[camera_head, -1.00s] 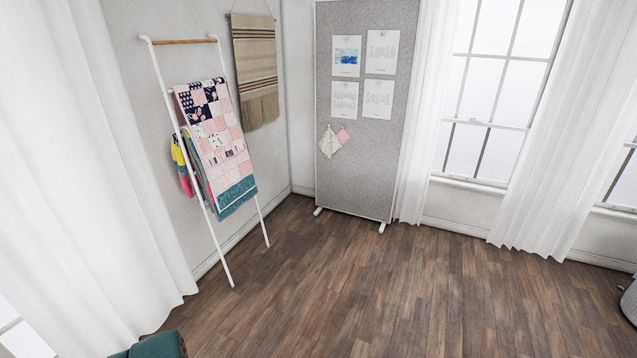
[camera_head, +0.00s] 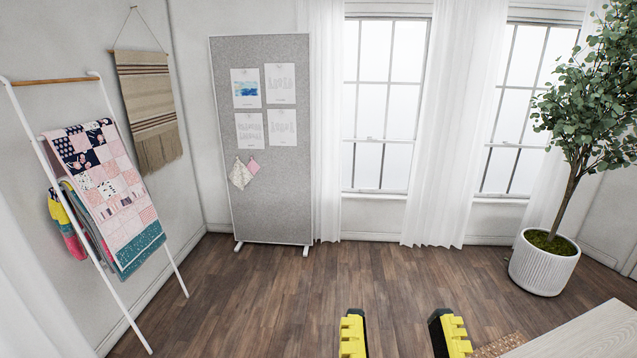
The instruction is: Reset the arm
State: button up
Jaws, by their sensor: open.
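My gripper (camera_head: 402,334) shows at the bottom edge of the head view, to the right of the middle. Its two yellow and black fingers stand well apart, with only wood floor seen between them. It is open and empty. The rest of my arm is out of the picture.
A pale tabletop corner (camera_head: 590,335) is at the lower right, near my gripper. A potted tree (camera_head: 545,262) stands at the right. A blanket ladder (camera_head: 135,318) leans at the left, and a grey pinboard (camera_head: 290,180) stands at the back. The floor (camera_head: 260,300) between is clear.

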notch_tip(320, 180, up, 26)
jog(key=p, duration=2.3)
notch_tip(320, 180, down, 44)
jog(key=b, duration=4.4)
jog(key=shift+b, duration=0.4)
jog(key=shift+f, duration=0.1)
jog(key=shift+c, duration=0.9)
